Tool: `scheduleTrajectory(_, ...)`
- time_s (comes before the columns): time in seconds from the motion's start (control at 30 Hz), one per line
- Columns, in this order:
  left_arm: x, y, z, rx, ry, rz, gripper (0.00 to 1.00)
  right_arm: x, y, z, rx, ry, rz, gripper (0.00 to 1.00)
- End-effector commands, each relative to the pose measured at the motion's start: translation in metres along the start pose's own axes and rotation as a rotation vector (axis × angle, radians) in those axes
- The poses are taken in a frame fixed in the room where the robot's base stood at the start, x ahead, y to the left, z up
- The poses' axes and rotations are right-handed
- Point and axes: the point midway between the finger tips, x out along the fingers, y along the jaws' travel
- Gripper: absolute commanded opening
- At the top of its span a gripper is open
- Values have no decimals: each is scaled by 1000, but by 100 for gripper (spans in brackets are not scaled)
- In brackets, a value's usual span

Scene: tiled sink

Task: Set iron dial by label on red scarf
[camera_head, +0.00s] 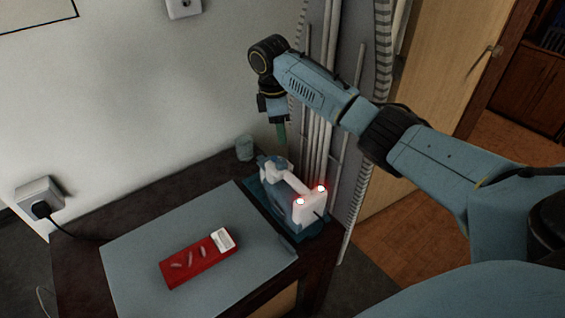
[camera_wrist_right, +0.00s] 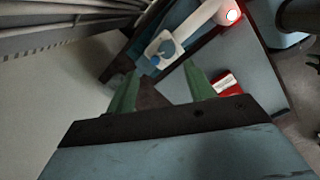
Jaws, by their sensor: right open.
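The iron (camera_head: 295,183), white with blue parts and two lit red spots, rests on a dark blue stand (camera_head: 262,200) at the table's back right. A blue knob, perhaps the dial (camera_wrist_right: 168,47), shows on its white body in the right wrist view. The red scarf (camera_head: 190,265) lies folded with a white label (camera_head: 222,240) at one end; the label's marks are too small to read. My right gripper (camera_head: 282,140) points down just above the iron, apart from it. Its green fingers (camera_wrist_right: 160,82) are open and empty in the wrist view. My left gripper is out of view.
A grey-blue board (camera_head: 140,265) lies under the scarf on the dark table. A small glass (camera_head: 244,148) stands at the back. Pipes (camera_head: 325,110) rise close behind the iron. A wall socket with a plugged-in cord (camera_head: 40,200) is at the left.

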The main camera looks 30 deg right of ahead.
Motion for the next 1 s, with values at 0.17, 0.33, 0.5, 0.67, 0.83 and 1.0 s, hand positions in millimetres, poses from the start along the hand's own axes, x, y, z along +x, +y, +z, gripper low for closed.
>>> scheduleTrajectory(0.17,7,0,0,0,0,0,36,-21,0,9,54,94,-60,53)
scheduleTrajectory(0.33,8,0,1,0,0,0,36,-18,-1,9,61,114,-76,53)
scheduleTrajectory(0.5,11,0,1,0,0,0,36,10,-4,5,60,112,-77,53)
scheduleTrajectory(0.67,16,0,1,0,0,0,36,45,-7,1,60,111,-77,53)
scheduleTrajectory(0.83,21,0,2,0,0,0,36,78,-9,-2,60,111,-77,53)
scheduleTrajectory(1.0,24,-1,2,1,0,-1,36,99,-10,-5,60,113,-74,53)
